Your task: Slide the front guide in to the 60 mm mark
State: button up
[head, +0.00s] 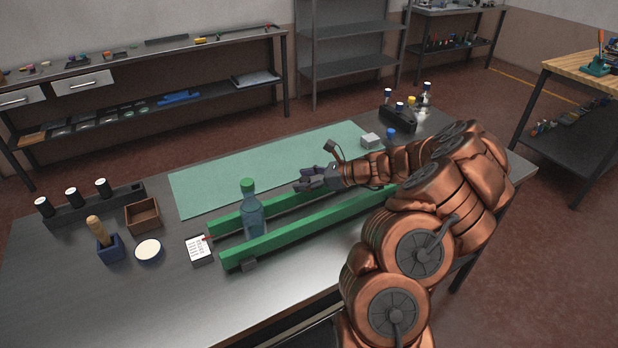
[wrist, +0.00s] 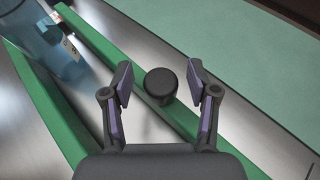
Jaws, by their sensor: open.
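Two long green guide rails lie roughly parallel on the metal table, the nearer rail (head: 310,225) and the farther rail (head: 232,220). I cannot tell which is the front guide. A clear bluish bottle (head: 253,218) with a green cap stands upright between them near their left end. My gripper (head: 308,183) is open over the farther rail. In the wrist view, a round black knob (wrist: 160,82) sits between my open fingers (wrist: 160,88), apart from both, at the mat-side rail (wrist: 105,45). The other rail (wrist: 45,105) is at left. No 60 mm mark is readable.
A green mat (head: 200,190) lies behind the rails. At left are a printed card (head: 199,250), a white-topped round dish (head: 148,250), a wooden-handled tool in a blue holder (head: 109,248), and a wooden box (head: 142,216). A small pale block (head: 371,141) is behind my arm.

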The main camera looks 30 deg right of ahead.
jog(key=shift+c, duration=0.4)
grip_shut()
